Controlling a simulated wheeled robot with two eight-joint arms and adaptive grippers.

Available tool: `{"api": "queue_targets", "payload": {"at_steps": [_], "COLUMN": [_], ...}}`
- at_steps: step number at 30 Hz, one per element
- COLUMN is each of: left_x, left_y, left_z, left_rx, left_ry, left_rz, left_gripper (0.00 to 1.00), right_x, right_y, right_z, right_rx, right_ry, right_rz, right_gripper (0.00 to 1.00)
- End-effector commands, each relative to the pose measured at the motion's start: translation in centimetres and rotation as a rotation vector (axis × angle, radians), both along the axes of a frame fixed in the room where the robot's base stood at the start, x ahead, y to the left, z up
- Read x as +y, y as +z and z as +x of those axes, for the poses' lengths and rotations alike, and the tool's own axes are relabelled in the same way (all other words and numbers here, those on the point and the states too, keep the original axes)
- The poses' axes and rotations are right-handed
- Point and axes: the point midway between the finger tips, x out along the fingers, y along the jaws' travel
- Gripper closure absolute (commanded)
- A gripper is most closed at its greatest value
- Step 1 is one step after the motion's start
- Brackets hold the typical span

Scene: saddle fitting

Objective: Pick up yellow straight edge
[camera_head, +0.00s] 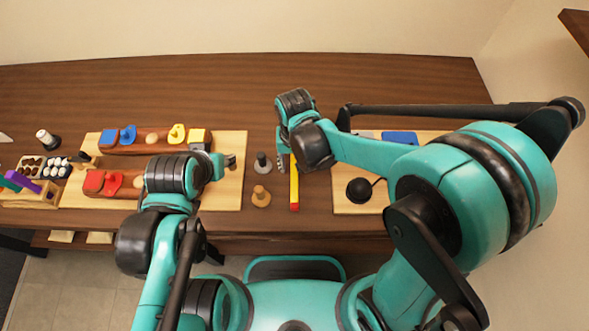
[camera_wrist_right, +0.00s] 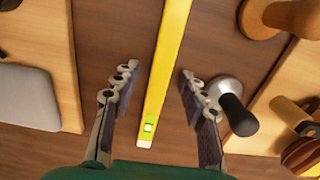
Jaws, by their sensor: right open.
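The yellow straight edge (camera_head: 294,188) lies on the brown table between the two light wooden boards, with a red-tipped near end. In the right wrist view it (camera_wrist_right: 167,62) runs lengthwise between my open fingers, a green level vial near its end. My right gripper (camera_wrist_right: 157,88) is open around it, with a gap on both sides and no contact seen. In the head view my right gripper (camera_head: 282,152) is over its far part and hides some of it. My left gripper (camera_head: 229,160) is over the left board's right end; its finger opening is unclear.
A grey peg with a dark top (camera_head: 262,162) and a wooden knob (camera_head: 261,196) stand close left of the straight edge. The left board (camera_head: 228,196) bears colored blocks on brown bases. The right board (camera_head: 345,206) holds a black round tool (camera_head: 359,190) and a blue block (camera_head: 399,137).

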Motion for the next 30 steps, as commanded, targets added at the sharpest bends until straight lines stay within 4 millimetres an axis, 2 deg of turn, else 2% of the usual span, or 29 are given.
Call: {"api": "queue_targets", "payload": {"at_steps": [5,10,23,26,30], "left_x": [0.0,0.0,0.0,0.0,0.0], "left_y": [0.1,0.1,0.3,0.7,1.9], "left_z": [0.0,0.0,0.0,0.0,0.0], "left_rx": [0.0,0.0,0.0,0.0,0.0], "left_ry": [0.0,0.0,0.0,0.0,0.0], "left_rz": [0.0,0.0,0.0,0.0,0.0], "left_gripper": [0.62,0.62,0.62,0.62,0.62], "right_x": [0.0,0.0,0.0,0.0,0.0], "right_y": [0.1,0.1,0.4,1.2,3.5], "right_z": [0.0,0.0,0.0,0.0,0.0], "right_rx": [0.0,0.0,0.0,0.0,0.0], "right_ry": [0.0,0.0,0.0,0.0,0.0], "right_rz": [0.0,0.0,0.0,0.0,0.0], "right_gripper": [0.57,0.99,1.0,1.0,1.0]}}
